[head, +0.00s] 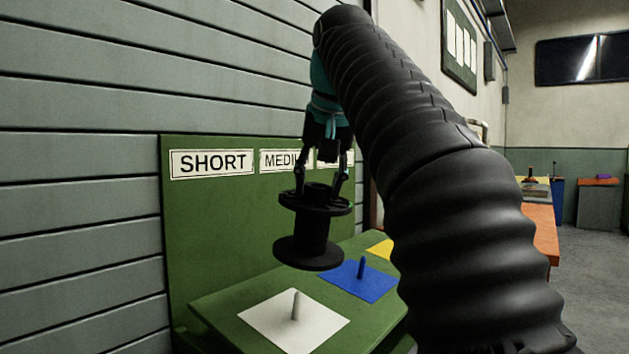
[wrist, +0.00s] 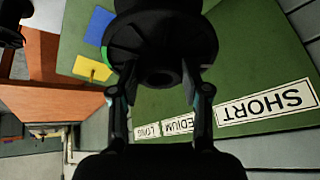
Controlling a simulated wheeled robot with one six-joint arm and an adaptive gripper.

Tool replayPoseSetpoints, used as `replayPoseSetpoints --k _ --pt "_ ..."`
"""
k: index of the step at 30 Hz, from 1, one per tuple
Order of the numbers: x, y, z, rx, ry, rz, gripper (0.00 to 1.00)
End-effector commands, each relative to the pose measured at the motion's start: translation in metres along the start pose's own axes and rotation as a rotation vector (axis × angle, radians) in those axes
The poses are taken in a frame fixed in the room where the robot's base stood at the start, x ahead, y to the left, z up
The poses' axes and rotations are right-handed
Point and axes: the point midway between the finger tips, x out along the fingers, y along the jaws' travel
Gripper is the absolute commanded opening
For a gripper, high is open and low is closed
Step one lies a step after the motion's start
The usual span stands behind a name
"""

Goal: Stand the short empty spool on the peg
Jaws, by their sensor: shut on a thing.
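My gripper (head: 322,180) is shut on a black empty spool (head: 308,247) by its upper end. The spool hangs upright in the air in the head view, in front of the green board. The spool also fills the top middle of the wrist view (wrist: 160,45), between the fingers (wrist: 160,95). A grey peg (head: 296,305) stands on a white square (head: 265,322) under the SHORT label (head: 211,163), lower and slightly left of the spool. A blue peg (head: 361,266) stands on a blue square (head: 345,284) to the right.
The green stand (head: 225,304) has a back board (head: 215,220) with labels against the grey slatted wall (head: 80,180). A yellow square (head: 381,249) is partly hidden by my arm. An orange bench (head: 545,235) is at the right.

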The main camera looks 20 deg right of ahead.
Motion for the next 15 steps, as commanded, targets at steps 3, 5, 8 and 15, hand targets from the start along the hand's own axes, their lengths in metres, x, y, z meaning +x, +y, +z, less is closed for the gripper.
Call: replayPoseSetpoints --k 3,5,8,15 --pt "0.000 -0.006 0.002 -0.011 -0.001 -0.006 0.00" --pt "0.000 -0.006 0.002 -0.012 0.000 -0.006 0.00" --pt "0.002 -0.005 0.003 -0.011 0.000 -0.005 0.00" --pt "0.015 -0.003 0.008 -0.007 -0.001 -0.002 0.00"
